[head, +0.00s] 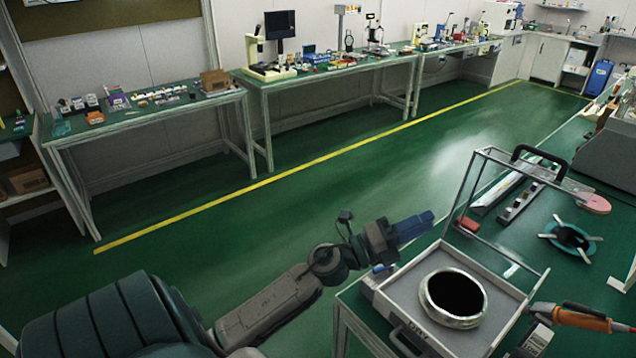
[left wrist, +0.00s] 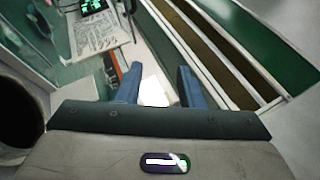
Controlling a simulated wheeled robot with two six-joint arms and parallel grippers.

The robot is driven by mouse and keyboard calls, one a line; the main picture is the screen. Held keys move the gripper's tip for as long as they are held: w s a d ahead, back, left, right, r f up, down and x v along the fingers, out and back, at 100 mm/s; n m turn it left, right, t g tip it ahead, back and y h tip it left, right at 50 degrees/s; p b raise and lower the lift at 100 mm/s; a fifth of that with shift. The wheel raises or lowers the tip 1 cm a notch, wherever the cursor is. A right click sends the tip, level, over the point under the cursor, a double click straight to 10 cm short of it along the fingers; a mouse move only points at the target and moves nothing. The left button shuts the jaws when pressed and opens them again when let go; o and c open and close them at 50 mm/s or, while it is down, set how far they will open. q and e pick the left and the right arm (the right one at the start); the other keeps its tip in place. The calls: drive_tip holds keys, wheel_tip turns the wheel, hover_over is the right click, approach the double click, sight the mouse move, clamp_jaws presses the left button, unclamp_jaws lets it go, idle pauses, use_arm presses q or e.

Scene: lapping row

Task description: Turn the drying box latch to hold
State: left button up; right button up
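The drying box (head: 405,300) is a grey open tray marked "DRY" on its front, at the lower right of the head view. Its clear framed lid (head: 478,187) stands raised at the back. A metal ring (head: 452,316) with a dark opening sits inside. A small blue and red part (head: 380,268) shows at the box's left corner; I cannot tell if it is the latch. My left gripper (head: 428,222) is above and behind that corner, apart from the box. In the left wrist view its two blue fingers (left wrist: 160,85) are apart, with nothing held. My right gripper is not seen.
An orange-handled tool (head: 580,318) lies right of the box. A black handle (head: 540,160), a green round fixture (head: 570,238) and a pink disc (head: 594,203) are behind it on the bench.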

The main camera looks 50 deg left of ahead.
use_arm(q)
drive_tip(key=s+a+f+n+g+y, duration=0.1)
drive_tip(key=s+a+f+n+y, duration=0.25)
drive_tip(key=f+n+y, duration=0.55)
drive_tip(key=s+a+f+n+g+y, duration=0.25)
drive_tip(key=a+f+n+y, duration=0.35)
drive_tip(key=n, duration=0.6)
drive_tip(key=s+d+f+n+g+h, duration=0.1)
drive_tip(key=s+f+g, duration=0.4)
drive_tip(key=f, duration=0.8)
drive_tip(key=s+d+f+n+g+h, duration=0.1)
drive_tip(key=s+d+f+n+g, duration=0.3)
drive_tip(key=s+f, duration=0.7)
drive_tip(key=shift+s+d+f+n+g, duration=0.15)
drive_tip(key=shift+s+f+n+g, duration=0.25)
drive_tip(key=shift+f+g, duration=0.55)
